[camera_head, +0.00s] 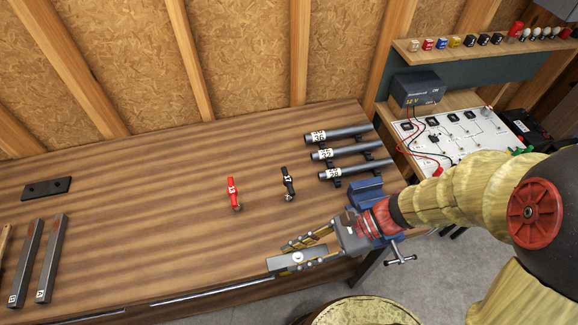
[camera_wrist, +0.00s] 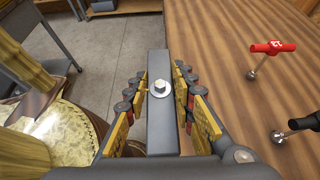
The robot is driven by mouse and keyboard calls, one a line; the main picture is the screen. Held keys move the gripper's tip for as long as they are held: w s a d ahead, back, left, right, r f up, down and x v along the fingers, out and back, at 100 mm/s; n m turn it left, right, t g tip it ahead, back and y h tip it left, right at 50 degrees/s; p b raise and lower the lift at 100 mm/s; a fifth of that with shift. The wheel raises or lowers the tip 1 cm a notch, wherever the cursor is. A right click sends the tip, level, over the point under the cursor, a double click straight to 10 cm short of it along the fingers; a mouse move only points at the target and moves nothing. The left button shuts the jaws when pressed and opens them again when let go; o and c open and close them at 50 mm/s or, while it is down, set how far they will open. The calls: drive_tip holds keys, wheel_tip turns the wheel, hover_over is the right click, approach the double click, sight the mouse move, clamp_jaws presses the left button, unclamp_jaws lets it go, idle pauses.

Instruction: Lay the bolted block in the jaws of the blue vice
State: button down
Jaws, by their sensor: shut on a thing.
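The bolted block (camera_head: 283,263) is a grey bar with a bolt head and washer on its upper face. In the wrist view the block (camera_wrist: 158,125) runs lengthwise between the yellow-padded fingers. My gripper (camera_head: 308,250) is shut on it near the table's front edge; the wrist view also shows my gripper (camera_wrist: 160,100). I cannot tell the block's height above the table. The blue vice (camera_head: 366,189) is at the table's right front corner, behind my wrist, which hides part of it. Its handle (camera_head: 400,255) shows below. The jaw gap is not clearly visible.
A red T-handled tool (camera_head: 231,191) and a black one (camera_head: 288,183) stand mid-table. Several numbered grey tubes (camera_head: 345,151) lie at the right back. Two grey bars (camera_head: 48,258) and a dark plate (camera_head: 46,187) lie at left. The table's middle left is clear.

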drive_tip(key=shift+w+d+f, duration=0.1)
drive_tip(key=shift+w+f, duration=0.1)
drive_tip(key=shift+w, duration=0.05)
drive_tip(key=w+d+m+t+h, duration=0.2)
drive_tip(key=w+d+m+t, duration=0.3)
drive_tip(key=w, duration=0.7)
drive_tip(key=w+d+r+m+t+h+b, duration=0.1)
drive_tip(key=w+d+m+t+h, duration=0.2)
drive_tip(key=w, duration=0.9)
drive_tip(key=w+d+m+t+h+b, duration=0.1)
drive_tip(key=w+d+m+t+h, duration=0.2)
drive_tip(key=w, duration=0.9)
drive_tip(key=d+m+t, duration=0.3)
drive_tip(key=d+m, duration=0.2)
drive_tip(key=m, duration=0.1)
drive_tip(key=shift+w+d+r+t, duration=0.2)
drive_tip(key=shift+w+d+t, duration=0.1)
drive_tip(key=shift+w, duration=0.05)
